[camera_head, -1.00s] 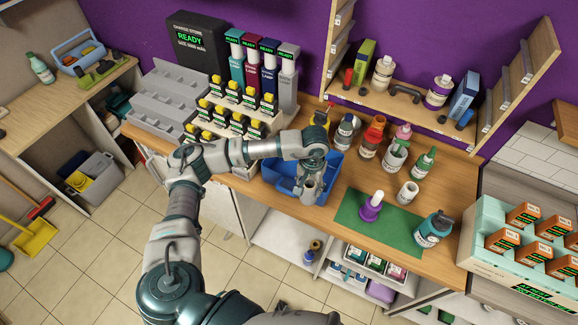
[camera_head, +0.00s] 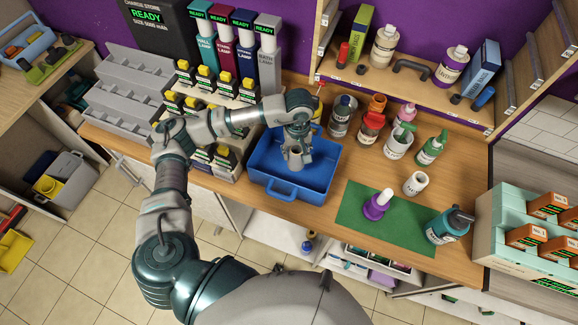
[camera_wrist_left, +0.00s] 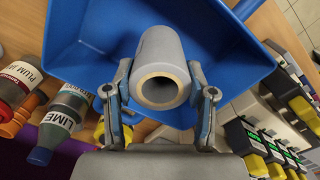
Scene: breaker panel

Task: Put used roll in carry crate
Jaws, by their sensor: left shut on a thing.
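The used roll (camera_wrist_left: 162,62) is a grey cylinder with a pale cardboard core, its open end facing the left wrist camera. My left gripper (camera_head: 296,152) is shut on this roll, with one finger on each side of it. In the head view the roll (camera_head: 296,161) is small and partly covered by the gripper. The carry crate (camera_head: 320,183) is a blue open tray with a front handle on the counter. The gripper and roll are over its inside; whether the roll touches the floor cannot be told. My right gripper is not in view.
A white roll (camera_head: 416,183) stands on the counter right of the crate. A purple-based item (camera_head: 377,205) is on a green mat (camera_head: 355,213). A teal bottle (camera_head: 449,224) and several other bottles stand nearby. A grey battery rack borders the crate's left.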

